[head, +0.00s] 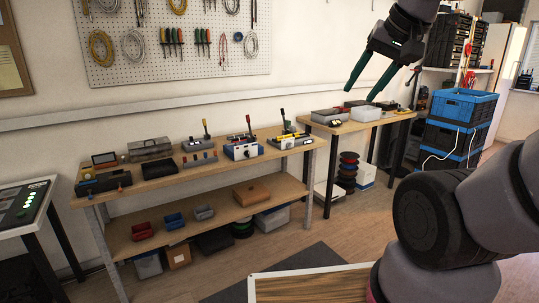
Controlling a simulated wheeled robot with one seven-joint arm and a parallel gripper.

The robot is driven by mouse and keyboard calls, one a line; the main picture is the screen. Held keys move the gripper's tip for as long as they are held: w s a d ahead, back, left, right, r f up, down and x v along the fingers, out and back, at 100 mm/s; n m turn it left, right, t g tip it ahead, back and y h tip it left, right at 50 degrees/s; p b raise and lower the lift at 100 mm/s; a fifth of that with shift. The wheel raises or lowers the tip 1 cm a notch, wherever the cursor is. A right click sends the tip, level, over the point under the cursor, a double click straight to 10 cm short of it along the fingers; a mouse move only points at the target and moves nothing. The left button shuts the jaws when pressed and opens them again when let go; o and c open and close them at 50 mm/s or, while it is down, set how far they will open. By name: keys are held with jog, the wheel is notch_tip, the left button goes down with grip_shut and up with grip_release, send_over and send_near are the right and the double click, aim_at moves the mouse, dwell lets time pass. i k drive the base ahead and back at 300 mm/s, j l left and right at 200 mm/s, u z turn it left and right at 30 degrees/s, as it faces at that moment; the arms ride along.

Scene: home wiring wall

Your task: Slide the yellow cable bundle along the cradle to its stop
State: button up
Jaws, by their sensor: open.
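My gripper (359,96) is at the upper right of the head view, with two long dark green fingers spread apart and nothing between them. It hangs in the air, overlapping the right-hand table in the picture. A small device with yellow parts (287,140) sits at the right end of the long wooden bench; it may be the cradle with the yellow cable bundle, but it is too small to tell. Next to it is a blue-and-white unit (241,150) with red parts on top. My gripper is apart from both.
The long wooden bench (150,183) holds several other devices and has a lower shelf with bins. The second table (386,119) carries grey boxes. Blue crates (463,105) are stacked at right. A pegboard (190,62) with coils and tools hangs above.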

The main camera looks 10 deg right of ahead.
aim_at(278, 139)
jog(key=i+j+z, duration=0.15)
jog(key=i, duration=0.65)
jog(key=i+l+z, duration=0.25)
jog(key=i, duration=0.65)
jog(key=i+j+z, duration=0.2)
jog(key=i, duration=0.7)
jog(key=i+z, duration=0.25)
jog(key=i, duration=0.7)
